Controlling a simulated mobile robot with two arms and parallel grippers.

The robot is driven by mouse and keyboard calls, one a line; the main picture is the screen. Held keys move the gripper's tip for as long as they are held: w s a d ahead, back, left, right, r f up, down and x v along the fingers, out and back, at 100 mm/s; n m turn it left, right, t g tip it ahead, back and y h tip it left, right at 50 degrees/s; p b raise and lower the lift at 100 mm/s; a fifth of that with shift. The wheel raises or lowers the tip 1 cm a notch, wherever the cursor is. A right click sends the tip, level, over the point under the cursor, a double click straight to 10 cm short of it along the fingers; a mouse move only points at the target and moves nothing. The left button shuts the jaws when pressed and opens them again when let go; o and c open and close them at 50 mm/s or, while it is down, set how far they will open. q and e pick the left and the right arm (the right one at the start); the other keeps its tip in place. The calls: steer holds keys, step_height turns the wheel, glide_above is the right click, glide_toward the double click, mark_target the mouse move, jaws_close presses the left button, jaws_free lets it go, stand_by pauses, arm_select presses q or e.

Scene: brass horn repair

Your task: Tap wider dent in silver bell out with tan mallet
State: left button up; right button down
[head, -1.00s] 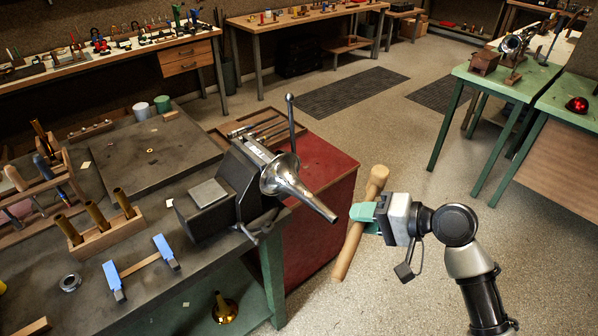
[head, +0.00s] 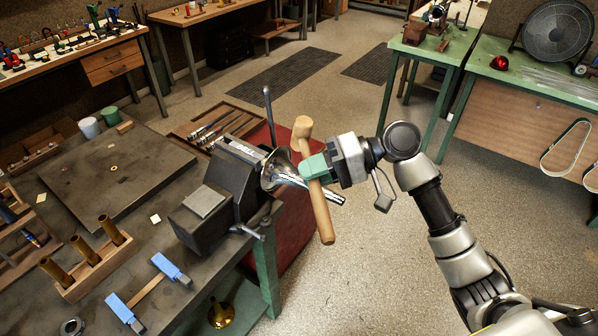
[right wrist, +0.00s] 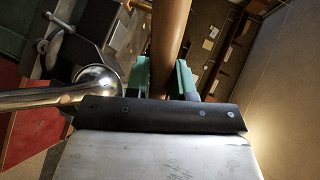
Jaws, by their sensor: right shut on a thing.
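The silver bell (head: 268,176) is at the right side of a dark vise (head: 225,185), with its narrow tube (head: 328,194) pointing to the lower right. My right gripper (head: 313,168) is shut on the handle of the tan mallet (head: 320,212). The mallet head (head: 302,128) is up, above and right of the bell. The gripper partly hides the bell, so I cannot tell whether they touch, and I make out no dent. In the right wrist view the handle (right wrist: 171,40) stands between the green fingers, with the shiny bell (right wrist: 98,80) beside them.
The grey bench holds a wooden block with brass tubes (head: 88,262) and a blue-ended wooden piece (head: 150,290). A tool tray (head: 215,125) lies behind the vise on a red cabinet (head: 285,240). A brass bell (head: 221,314) is below. Open floor lies to the right.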

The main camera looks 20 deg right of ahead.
mark_target(314, 187)
steer(key=shift+d+f+b, duration=0.3)
steer(key=shift+d+f, duration=0.05)
steer(key=shift+f, duration=0.6)
arm_select(q)
steer(key=d+f+b, duration=0.2)
steer(key=f, duration=0.1)
steer(key=shift+s+d, duration=0.1)
steer(key=shift+s, duration=0.05)
arm_select(e)
steer(key=f, duration=0.3)
steer(key=shift+w+a+f, duration=0.2)
steer(key=shift+w, duration=0.15)
arm_select(q)
steer(key=shift+r, duration=0.45)
